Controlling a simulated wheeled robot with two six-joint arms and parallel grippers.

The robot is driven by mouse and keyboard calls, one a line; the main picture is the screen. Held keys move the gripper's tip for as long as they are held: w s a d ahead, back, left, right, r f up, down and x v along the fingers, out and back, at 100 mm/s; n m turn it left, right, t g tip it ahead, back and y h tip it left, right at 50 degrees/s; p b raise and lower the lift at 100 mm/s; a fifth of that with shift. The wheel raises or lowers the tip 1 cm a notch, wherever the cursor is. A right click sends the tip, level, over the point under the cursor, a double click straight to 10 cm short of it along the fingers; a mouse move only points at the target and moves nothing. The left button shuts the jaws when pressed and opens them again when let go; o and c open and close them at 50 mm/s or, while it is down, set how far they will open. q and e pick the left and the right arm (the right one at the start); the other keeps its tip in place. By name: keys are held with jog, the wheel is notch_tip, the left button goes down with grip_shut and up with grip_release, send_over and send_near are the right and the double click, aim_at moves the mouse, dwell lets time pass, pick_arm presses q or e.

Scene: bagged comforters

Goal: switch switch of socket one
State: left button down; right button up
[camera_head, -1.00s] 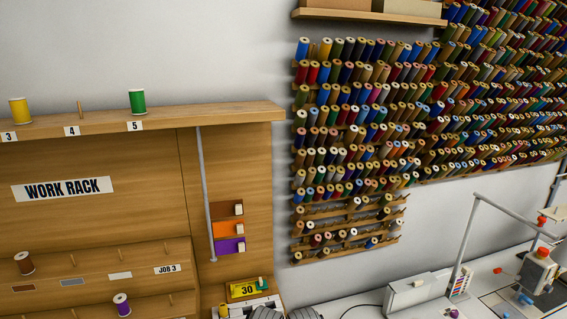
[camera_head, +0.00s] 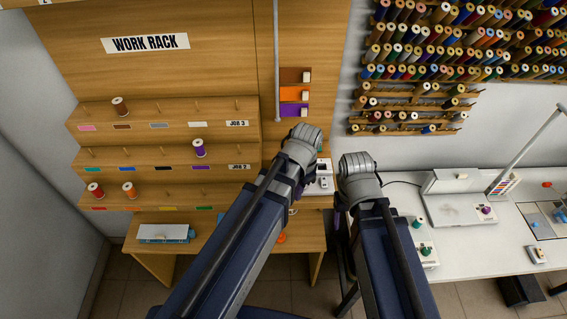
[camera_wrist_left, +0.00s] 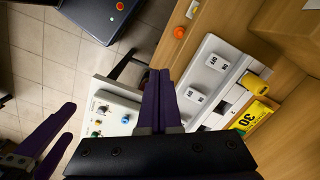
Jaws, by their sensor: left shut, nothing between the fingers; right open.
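A white socket strip (camera_wrist_left: 204,100) lies on the wooden bench in the left wrist view, with small labelled blocks on it. It shows partly in the head view (camera_head: 323,184), beside my left wrist. I cannot tell which socket is number one, nor how its switch is set. My left gripper (camera_wrist_left: 160,74) has its dark purple fingers together, empty, pointing beside the strip; its height over the bench is unclear. In the head view it is mostly hidden by its wrist. My right gripper (camera_wrist_left: 62,125) is open and empty at the left of the wrist view, away from the strip.
A yellow card marked 30 (camera_wrist_left: 254,117) and a yellow object (camera_wrist_left: 257,84) are beside the strip. An orange spool (camera_wrist_left: 180,32) stands on the bench. A white box with coloured pieces (camera_wrist_left: 108,108) is left of my left fingers. The work rack (camera_head: 205,75) rises behind.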

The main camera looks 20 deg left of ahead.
pick_arm(q)
jog(key=w+a+r+m+p, duration=0.6)
jog(key=r+p, duration=0.2)
jog(key=r, duration=0.2)
jog(key=shift+w+a+h, duration=0.15)
jog(key=shift+w+h, duration=0.2)
jog(key=shift+h, duration=0.05)
pick_arm(e)
notch_tip(320, 180, up, 10)
pick_arm(q)
notch_tip(320, 180, down, 14)
jog(key=b, duration=1.3)
jog(key=shift+s+b, duration=0.15)
jog(key=shift+b, duration=0.25)
pick_arm(e)
notch_tip(320, 180, down, 14)
pick_arm(q)
jog(key=shift+r, duration=0.1)
pick_arm(e)
jog(key=shift+r, duration=0.1)
